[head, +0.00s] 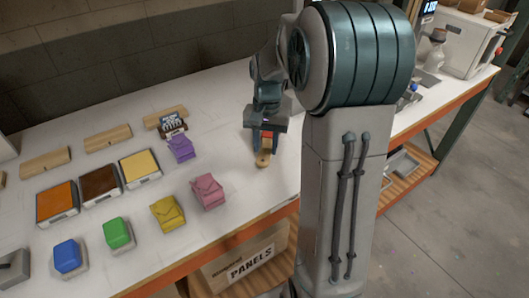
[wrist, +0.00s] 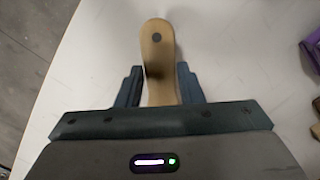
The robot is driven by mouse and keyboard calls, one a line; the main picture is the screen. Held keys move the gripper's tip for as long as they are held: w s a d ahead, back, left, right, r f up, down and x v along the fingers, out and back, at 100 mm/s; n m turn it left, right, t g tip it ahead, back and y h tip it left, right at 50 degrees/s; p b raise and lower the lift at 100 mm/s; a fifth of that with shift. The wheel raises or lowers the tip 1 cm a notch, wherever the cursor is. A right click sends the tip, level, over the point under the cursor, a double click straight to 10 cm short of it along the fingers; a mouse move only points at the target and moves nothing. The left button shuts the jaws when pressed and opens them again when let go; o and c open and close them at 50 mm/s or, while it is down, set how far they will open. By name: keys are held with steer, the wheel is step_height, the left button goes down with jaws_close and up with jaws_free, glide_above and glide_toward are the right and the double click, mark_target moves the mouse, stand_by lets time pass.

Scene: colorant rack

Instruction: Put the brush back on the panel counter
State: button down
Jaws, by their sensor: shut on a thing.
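The brush shows its wooden handle (wrist: 158,50) in the wrist view, with a dark round spot near its rounded end. In the head view the handle end (head: 263,160) pokes out below my gripper (head: 265,140). My gripper, also seen in the wrist view (wrist: 160,88), is shut on the brush, one finger on each side of the handle. The brush is over the white counter (head: 240,190), near its front edge; I cannot tell whether it touches the surface. The brush's other end is hidden by my gripper.
A purple pouch-like block (head: 181,148) and a pink one (head: 207,192) stand to the left. Orange, brown and yellow trays (head: 140,167) lie farther left, with blue, green and yellow blocks in front. A box marked PANELS (head: 245,262) sits below. Counter around the gripper is clear.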

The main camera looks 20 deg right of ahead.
mark_target(265, 149)
steer(key=shift+w+f, duration=0.15)
steer(key=shift+w, duration=0.05)
steer(key=shift+f, duration=2)
steer(key=c, duration=1)
jaws_free()
steer(key=shift+r, duration=0.1)
